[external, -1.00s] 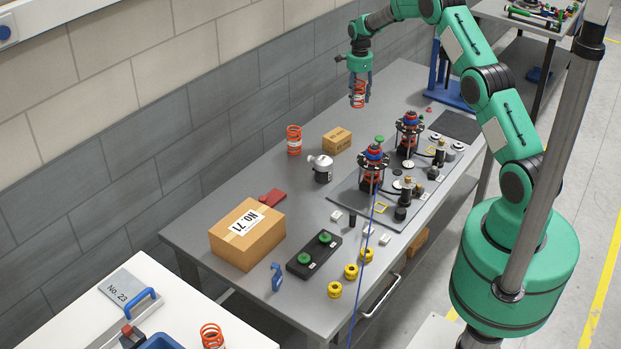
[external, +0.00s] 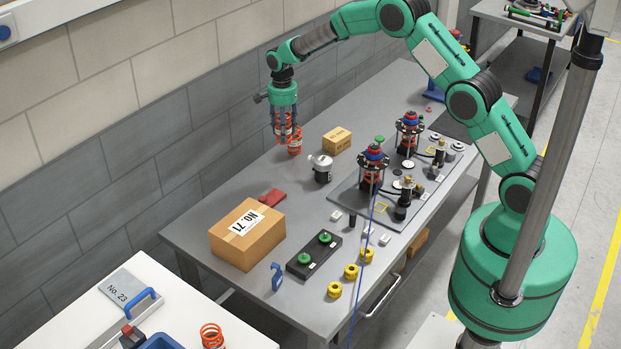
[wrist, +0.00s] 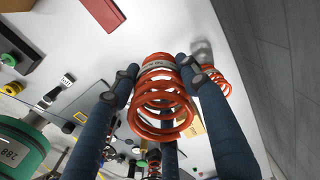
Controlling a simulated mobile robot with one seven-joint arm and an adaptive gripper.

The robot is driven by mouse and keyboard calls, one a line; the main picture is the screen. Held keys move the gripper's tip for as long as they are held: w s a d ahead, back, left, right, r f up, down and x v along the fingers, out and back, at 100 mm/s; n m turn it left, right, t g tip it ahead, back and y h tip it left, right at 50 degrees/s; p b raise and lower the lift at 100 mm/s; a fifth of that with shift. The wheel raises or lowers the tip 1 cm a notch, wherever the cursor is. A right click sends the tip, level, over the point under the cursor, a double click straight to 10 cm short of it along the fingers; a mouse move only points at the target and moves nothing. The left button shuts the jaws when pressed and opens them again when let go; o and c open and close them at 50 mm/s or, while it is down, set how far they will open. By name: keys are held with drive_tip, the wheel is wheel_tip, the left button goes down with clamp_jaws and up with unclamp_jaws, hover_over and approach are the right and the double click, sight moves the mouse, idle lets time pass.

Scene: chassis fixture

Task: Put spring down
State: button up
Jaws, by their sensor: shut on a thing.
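My gripper (external: 286,127) is shut on an orange coil spring (external: 281,126) and holds it upright, above the back left part of the grey table (external: 215,215). In the wrist view the held spring (wrist: 160,105) sits between my dark fingers and bears a pale label. A second orange spring (external: 296,144) stands on the table, partly hidden behind my gripper in the external view. In the wrist view this standing spring (wrist: 217,82) shows to the right of the held one, beyond a finger. The gap between the two springs is hard to tell.
A small carton (external: 337,140) and a silver device (external: 321,167) stand right of my gripper. A large box (external: 247,235), a red block (external: 272,197) and a fixture plate (external: 345,190) are nearer. The wall (external: 185,130) runs close behind. Bare table lies left of the silver device.

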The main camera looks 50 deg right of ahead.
drive_tip(key=s+a+n+b, duration=0.1)
drive_tip(key=s+a+n, duration=0.2)
drive_tip(key=a, duration=0.8)
drive_tip(key=s+a+n, duration=0.2)
drive_tip(key=a, duration=0.9)
drive_tip(key=s+a+n+b, duration=0.1)
drive_tip(key=s+a+n, duration=0.2)
drive_tip(key=a, duration=0.8)
drive_tip(key=s+a+n+b, duration=0.1)
drive_tip(key=s+a+n, duration=0.3)
drive_tip(key=s+a, duration=0.85)
drive_tip(key=s+a+n+b, duration=0.1)
drive_tip(key=s+a+n, duration=0.4)
drive_tip(key=s+a, duration=0.8)
drive_tip(key=w+a+f, duration=0.1)
drive_tip(key=f, duration=0.5)
drive_tip(key=w+a+f, duration=0.1)
drive_tip(key=w+f, duration=0.1)
drive_tip(key=f, duration=0.4)
drive_tip(key=shift+a, duration=0.3)
drive_tip(key=shift+w, duration=0.1)
drive_tip(key=shift+w+a+f+p, duration=0.15)
drive_tip(key=shift+w+a+f, duration=0.1)
drive_tip(key=shift+w+a, duration=1.65)
drive_tip(key=shift+w+a+f+p, duration=0.1)
drive_tip(key=shift+w+a+f, duration=0.15)
drive_tip(key=shift+w+a, duration=1.65)
drive_tip(key=shift+w+a+f+p, duration=0.15)
drive_tip(key=shift+w+a+f, duration=0.1)
drive_tip(key=shift+w+a, duration=1.65)
